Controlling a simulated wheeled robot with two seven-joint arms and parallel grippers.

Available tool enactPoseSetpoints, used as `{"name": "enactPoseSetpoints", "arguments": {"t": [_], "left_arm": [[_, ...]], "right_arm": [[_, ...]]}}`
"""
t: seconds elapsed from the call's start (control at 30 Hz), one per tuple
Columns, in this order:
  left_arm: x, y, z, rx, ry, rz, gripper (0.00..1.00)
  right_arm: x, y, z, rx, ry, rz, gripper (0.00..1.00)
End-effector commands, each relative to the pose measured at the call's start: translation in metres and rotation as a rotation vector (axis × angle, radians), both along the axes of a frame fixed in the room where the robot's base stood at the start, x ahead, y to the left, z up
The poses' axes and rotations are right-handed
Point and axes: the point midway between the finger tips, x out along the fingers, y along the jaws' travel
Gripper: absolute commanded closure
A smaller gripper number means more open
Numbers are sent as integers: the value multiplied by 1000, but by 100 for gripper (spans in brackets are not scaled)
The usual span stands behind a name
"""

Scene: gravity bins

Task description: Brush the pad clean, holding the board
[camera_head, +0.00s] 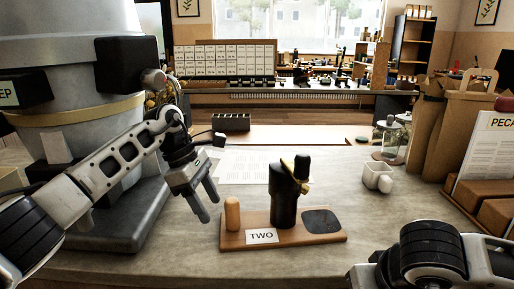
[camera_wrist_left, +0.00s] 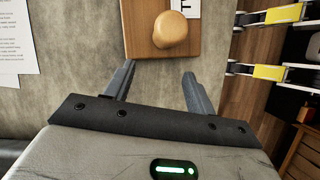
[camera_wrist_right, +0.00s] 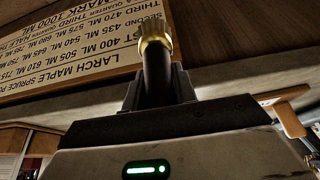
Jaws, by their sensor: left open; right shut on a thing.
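The wooden board (camera_head: 335,238) lies on the grey counter with a "TWO" label. It bears a rounded wooden knob (camera_head: 232,214) at its left end, a tall black post (camera_head: 284,203) in the middle, and the dark pad (camera_head: 322,220) at its right. My left gripper (camera_head: 209,210) is open and empty, just left of the knob and apart from it. In the left wrist view the knob (camera_wrist_left: 170,30) stands beyond the open fingers. My right gripper (camera_wrist_right: 156,80) is shut on the dark handle of a gold-tipped brush (camera_wrist_right: 155,45). In the head view its fingers and brush are out of frame.
A large grey machine (camera_head: 75,150) stands at the left. A white cup (camera_head: 378,177) and a glass jar (camera_head: 390,138) stand behind the board on the right. Paper bags (camera_head: 445,125) and a printed card (camera_head: 490,155) edge the right side. A paper sheet (camera_head: 245,167) lies behind the board.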

Motion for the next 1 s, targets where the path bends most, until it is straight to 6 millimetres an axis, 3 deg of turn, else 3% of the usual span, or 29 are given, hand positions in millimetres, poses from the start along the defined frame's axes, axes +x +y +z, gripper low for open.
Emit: {"name": "enactPoseSetpoints", "arguments": {"t": [0.37,0.4,0.6,1.0], "left_arm": [[-9,-55,-2,-2,0,-2,45],[-9,-55,-11,0,1,1,45],[-10,-61,-25,-1,1,1,45],[-10,-63,-28,-1,1,1,45]], "right_arm": [[0,0,-2,0,-1,0,99],[0,0,-8,0,-1,0,99],[0,0,-16,0,-1,0,99],[0,0,-17,0,-1,0,99]]}}
